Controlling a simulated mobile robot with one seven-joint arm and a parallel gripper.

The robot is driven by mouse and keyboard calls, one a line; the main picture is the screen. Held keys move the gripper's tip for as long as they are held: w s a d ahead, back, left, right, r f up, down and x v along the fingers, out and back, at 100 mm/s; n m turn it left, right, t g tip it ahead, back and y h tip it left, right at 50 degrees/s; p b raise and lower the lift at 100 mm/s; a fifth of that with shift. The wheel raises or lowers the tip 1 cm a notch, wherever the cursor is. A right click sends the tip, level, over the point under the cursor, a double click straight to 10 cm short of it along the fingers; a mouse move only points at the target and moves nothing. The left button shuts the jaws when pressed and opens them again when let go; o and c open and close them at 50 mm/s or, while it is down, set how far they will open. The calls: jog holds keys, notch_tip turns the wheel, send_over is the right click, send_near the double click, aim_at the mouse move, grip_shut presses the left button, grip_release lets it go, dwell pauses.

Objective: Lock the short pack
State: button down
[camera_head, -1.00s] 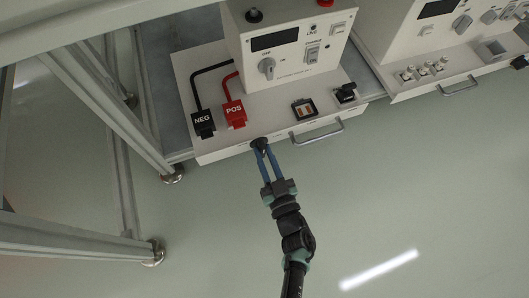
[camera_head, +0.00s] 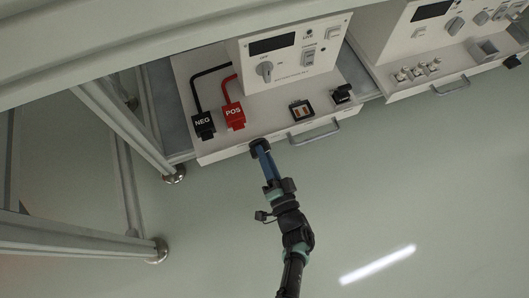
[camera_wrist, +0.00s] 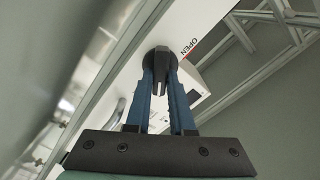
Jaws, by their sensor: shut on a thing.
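A black knob (camera_head: 257,143) sits on the front face of a white unit (camera_head: 214,154), left of its grey handle. My gripper (camera_head: 261,150) reaches it from below, with its blue fingers shut on the knob. In the wrist view, the black knob (camera_wrist: 160,58) sits between the two blue fingertips (camera_wrist: 161,78). The fingers hide part of the knob. I cannot tell which lock position the knob is in.
A black NEG plug (camera_head: 203,124) and a red POS plug (camera_head: 233,117) with cables stand on the unit's top. Behind them is a panel with a dial (camera_head: 264,71). A handle (camera_head: 315,134) sticks out at the right. Metal frame legs (camera_head: 128,185) stand at the left. The floor in front is clear.

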jog(key=shift+f+m+p, duration=0.15)
jog(key=shift+m+p, duration=0.15)
jog(key=shift+m, duration=3.2)
jog(key=c, duration=0.8)
grip_release()
jog(key=p+v, duration=0.2)
jog(key=v, duration=1.1)
jog(key=shift+p, duration=0.35)
